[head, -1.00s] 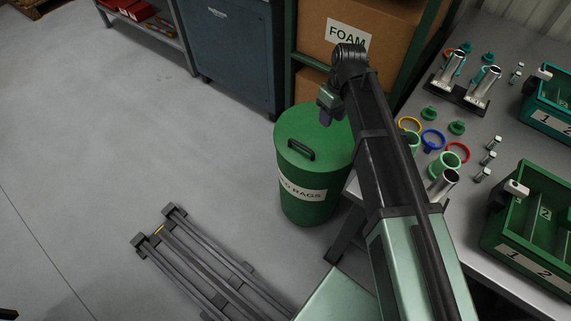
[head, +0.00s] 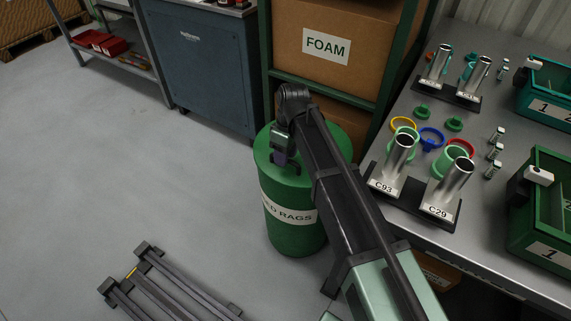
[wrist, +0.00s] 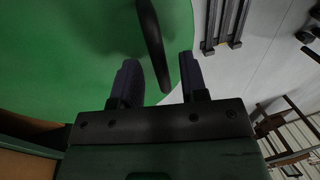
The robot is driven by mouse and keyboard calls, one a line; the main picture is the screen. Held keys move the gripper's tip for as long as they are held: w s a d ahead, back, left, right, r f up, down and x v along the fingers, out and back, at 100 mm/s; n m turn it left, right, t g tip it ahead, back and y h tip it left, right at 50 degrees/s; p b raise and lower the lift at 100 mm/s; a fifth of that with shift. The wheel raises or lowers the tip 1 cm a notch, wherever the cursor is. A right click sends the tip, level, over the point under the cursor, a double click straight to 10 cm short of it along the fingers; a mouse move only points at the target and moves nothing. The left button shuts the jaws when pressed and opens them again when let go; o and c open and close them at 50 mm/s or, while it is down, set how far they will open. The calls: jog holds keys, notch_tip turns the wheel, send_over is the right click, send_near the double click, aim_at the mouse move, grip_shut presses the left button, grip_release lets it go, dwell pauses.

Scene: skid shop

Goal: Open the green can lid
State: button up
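The green can (head: 292,238) stands on the floor in the head view, with a white label on its side reading "ED RAGS" where visible. Its flat green lid (head: 263,152) rests on top and looks closed. My arm hides part of the lid. The dark lid handle (head: 293,168) shows partly beside my gripper (head: 281,158). In the wrist view, the lid (wrist: 60,60) fills the left side. The handle (wrist: 153,45) runs between the two fingers of my gripper (wrist: 158,66), with gaps on both sides. My gripper is open over the handle.
A shelf with a FOAM box (head: 325,45) stands behind the can. A workbench (head: 480,230) with metal tubes, colored rings and green bins is at the right. Dark rails (head: 170,285) lie at the lower left. The floor (head: 130,150) left of the can is clear.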

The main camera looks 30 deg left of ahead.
grip_shut()
jog(key=shift+r, duration=0.1)
